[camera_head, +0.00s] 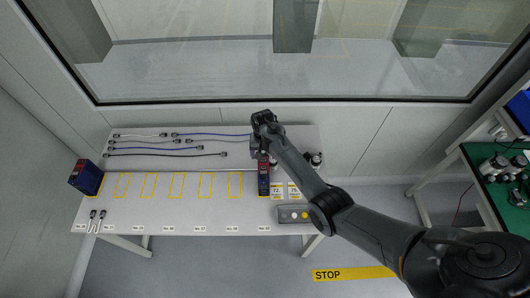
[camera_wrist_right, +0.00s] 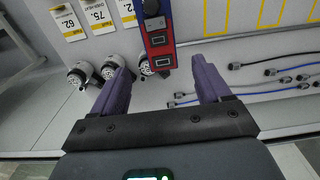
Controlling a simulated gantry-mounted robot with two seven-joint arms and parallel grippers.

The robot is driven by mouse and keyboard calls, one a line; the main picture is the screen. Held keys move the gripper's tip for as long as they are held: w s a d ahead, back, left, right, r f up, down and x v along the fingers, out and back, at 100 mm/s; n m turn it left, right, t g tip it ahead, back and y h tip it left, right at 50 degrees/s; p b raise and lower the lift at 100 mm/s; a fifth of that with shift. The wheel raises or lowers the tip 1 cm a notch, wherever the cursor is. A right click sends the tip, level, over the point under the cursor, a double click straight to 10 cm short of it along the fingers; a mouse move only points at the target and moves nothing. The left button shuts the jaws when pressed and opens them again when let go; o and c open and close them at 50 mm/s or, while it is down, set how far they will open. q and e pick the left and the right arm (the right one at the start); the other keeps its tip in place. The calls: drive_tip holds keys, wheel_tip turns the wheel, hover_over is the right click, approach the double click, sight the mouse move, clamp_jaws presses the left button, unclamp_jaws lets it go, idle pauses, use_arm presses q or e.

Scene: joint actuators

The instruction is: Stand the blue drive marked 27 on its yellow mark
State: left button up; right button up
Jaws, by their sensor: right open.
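A blue drive with a red face (camera_head: 263,180) stands near the right end of the row of yellow marks (camera_head: 205,186). In the right wrist view the drive (camera_wrist_right: 157,35) reaches in from the top edge, in line with the gap between my fingers. A second blue drive (camera_head: 87,178) stands at the table's left end. I cannot read a number on either drive. My right gripper (camera_wrist_right: 160,68) is open, with its purple fingers apart and its tips close to the first drive's near end. In the head view the right forearm partly hides that area. My left gripper is not in view.
Several cables (camera_head: 180,148) lie at the table's back. Round motors (camera_wrist_right: 110,68) and yellow-and-white tags (camera_wrist_right: 97,14) are beside the drive. A button box (camera_head: 294,214) sits at the front right, small connectors (camera_head: 97,217) at the front left. The middle marks are empty.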

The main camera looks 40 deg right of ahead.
sight(263, 166)
wheel_tip(263, 166, down, 7)
drive_tip(key=b, duration=0.6)
drive_tip(key=shift+r, duration=0.2)
drive_tip(key=shift+f+b, duration=1.3)
drive_tip(key=shift+f, duration=0.7)
clamp_jaws()
drive_tip(key=shift+r, duration=0.2)
drive_tip(key=shift+r+p, duration=0.25)
drive_tip(key=shift+p, duration=0.25)
drive_tip(key=shift+r+p, duration=0.65)
